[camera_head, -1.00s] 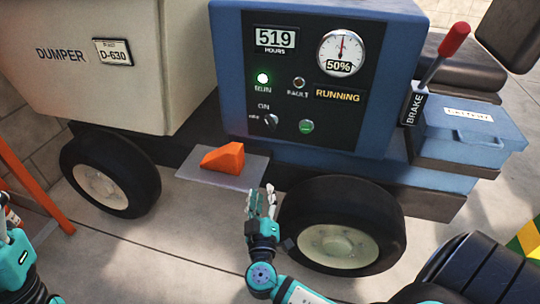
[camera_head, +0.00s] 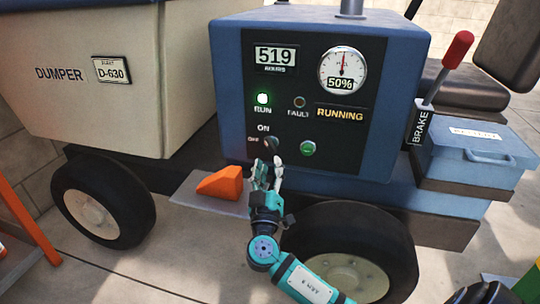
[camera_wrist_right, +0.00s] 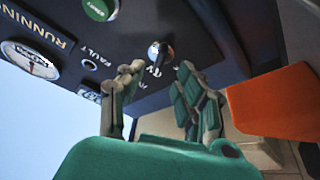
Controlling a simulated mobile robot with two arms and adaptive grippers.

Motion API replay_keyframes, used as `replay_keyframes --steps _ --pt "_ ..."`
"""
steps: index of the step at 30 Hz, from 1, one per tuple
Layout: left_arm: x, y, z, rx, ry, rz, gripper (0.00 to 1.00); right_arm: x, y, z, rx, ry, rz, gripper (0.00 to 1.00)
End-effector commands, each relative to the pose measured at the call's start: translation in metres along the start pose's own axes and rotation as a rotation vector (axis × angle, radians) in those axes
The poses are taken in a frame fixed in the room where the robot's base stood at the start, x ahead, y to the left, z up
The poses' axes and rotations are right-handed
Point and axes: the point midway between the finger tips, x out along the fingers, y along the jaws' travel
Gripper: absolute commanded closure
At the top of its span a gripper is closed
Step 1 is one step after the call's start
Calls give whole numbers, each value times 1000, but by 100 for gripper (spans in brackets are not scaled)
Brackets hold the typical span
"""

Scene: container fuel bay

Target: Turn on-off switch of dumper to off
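The dumper's dark control panel (camera_head: 330,75) is on a blue housing. Its on-off switch (camera_head: 271,143) is a small dark knob below the ON label, with OFF to its left; its exact angle is hard to read. It also shows in the right wrist view (camera_wrist_right: 158,52). The RUN lamp (camera_head: 263,99) is lit green, and the display (camera_head: 339,113) reads RUNNING. My right gripper (camera_head: 267,165) is just below the switch, fingers pointing up at it. In the wrist view its fingers (camera_wrist_right: 160,78) are apart and empty, with the switch beyond them. My left gripper is out of view.
A green button (camera_head: 308,148) is right of the switch. An orange wedge (camera_head: 220,183) sits on a grey plate left of my right gripper. A red-knobbed brake lever (camera_head: 456,50) and blue box (camera_head: 475,150) are at right. The dumper's front wheel (camera_head: 350,245) is below.

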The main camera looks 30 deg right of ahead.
Motion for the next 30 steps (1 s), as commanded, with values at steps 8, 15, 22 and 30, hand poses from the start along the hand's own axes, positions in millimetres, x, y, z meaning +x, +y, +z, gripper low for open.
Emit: replay_keyframes --steps 8,15,22,30 --pt "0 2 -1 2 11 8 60 43 -1 1 -1 2 0 65" --pt "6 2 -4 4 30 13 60 52 0 0 -1 0 -1 65" --pt "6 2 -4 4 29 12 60 51 0 0 -1 0 -2 72" --pt "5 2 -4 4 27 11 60 51 -1 0 -1 0 -2 100"
